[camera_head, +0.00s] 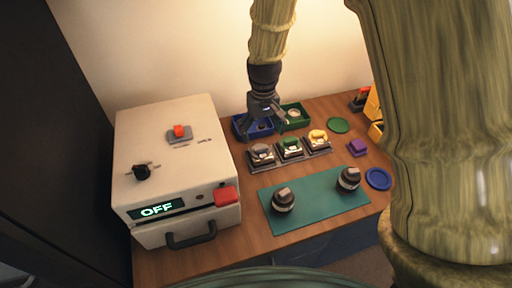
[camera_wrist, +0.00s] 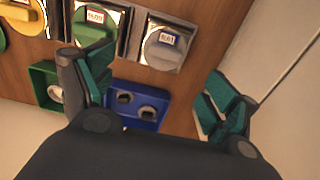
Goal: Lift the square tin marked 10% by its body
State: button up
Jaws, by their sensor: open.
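No marking of 10% can be read in either view, so I cannot tell which thing is the square tin. Three pieces with tags sit on square metal holders in a row: a grey one (camera_head: 261,153), a green one (camera_head: 291,148) and a yellow one (camera_head: 318,139). In the wrist view the grey piece (camera_wrist: 161,53) and the green piece (camera_wrist: 91,34) carry small tags that are too blurred to read surely. My gripper (camera_head: 264,119) is open and empty, above the blue bin behind this row; its spread fingers (camera_wrist: 146,84) frame the bin.
The blue bin (camera_wrist: 158,121) holds two dark round parts. A green bin (camera_head: 303,112) holds a pale ring. A teal mat (camera_head: 315,207) bears two dark knobbed cylinders. A purple block (camera_head: 357,147), green disc (camera_head: 338,125) and blue disc (camera_head: 378,179) lie right. A white machine (camera_head: 178,165) reads OFF.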

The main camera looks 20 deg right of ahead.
aim_at(261, 147)
jog(key=s, duration=0.1)
jog(key=s+f, duration=0.1)
jog(key=shift+s+d+f+p, duration=0.1)
jog(key=shift+s+f+p, duration=0.2)
jog(key=shift+f, duration=0.15)
jog(key=w+f, duration=0.2)
jog(key=shift+w+f, duration=0.25)
jog(key=shift+f, duration=0.05)
jog(key=shift+s+a+f+p, duration=0.3)
jog(key=shift+s+f+p, duration=0.25)
jog(key=shift+s+p, duration=0.25)
jog(key=f, duration=0.1)
jog(key=w+f, duration=0.1)
jog(key=f, duration=0.1)
jog(key=shift+f+p, duration=0.15)
jog(key=shift+p, duration=0.25)
jog(key=shift+s, duration=0.25)
jog(key=shift+w, duration=0.15)
jog(key=shift+c, duration=1.2)
jog(key=c, duration=0.9)
